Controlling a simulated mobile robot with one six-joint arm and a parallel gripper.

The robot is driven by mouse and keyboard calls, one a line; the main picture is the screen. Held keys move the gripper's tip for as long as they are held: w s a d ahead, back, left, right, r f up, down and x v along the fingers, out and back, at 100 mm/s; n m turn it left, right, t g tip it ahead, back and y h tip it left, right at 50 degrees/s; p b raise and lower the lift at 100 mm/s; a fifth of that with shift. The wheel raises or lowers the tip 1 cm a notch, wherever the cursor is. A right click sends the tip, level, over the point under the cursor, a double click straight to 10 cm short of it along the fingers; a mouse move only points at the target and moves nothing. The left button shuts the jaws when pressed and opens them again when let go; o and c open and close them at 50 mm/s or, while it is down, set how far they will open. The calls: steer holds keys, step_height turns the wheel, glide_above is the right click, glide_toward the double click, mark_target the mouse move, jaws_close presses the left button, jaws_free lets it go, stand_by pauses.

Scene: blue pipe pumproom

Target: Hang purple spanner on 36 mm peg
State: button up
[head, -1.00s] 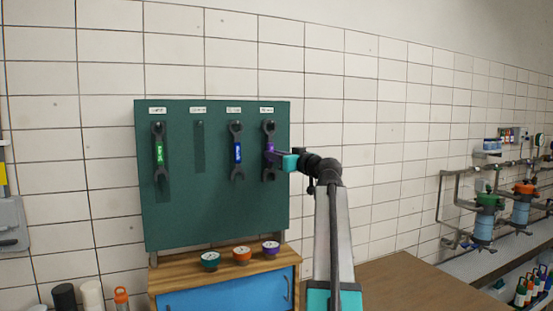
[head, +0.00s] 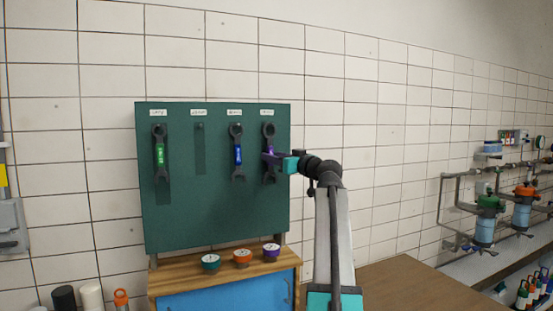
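The purple spanner (head: 269,149) hangs upright against the green tool board (head: 215,215), under the rightmost label (head: 267,113). Its upper ring end is at the peg position, but the peg itself is too small to make out. My gripper (head: 272,157) reaches in from the right at the spanner's purple middle and partly covers it. I cannot tell whether the fingers are closed on the handle or apart around it. The label text is too small to read.
A green spanner (head: 160,154) and a blue spanner (head: 238,155) hang on the board. The second position (head: 199,150) from the left is empty. Several round gauges, one teal (head: 210,262), stand on the wooden cabinet top (head: 225,268) below.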

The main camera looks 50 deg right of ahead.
steer(key=shift+f, duration=0.15)
steer(key=s+a+b, duration=0.1)
steer(key=s+b, duration=0.3)
steer(key=s, duration=0.9)
steer(key=shift+s+a+f+b, duration=0.3)
steer(key=shift+f, duration=0.05)
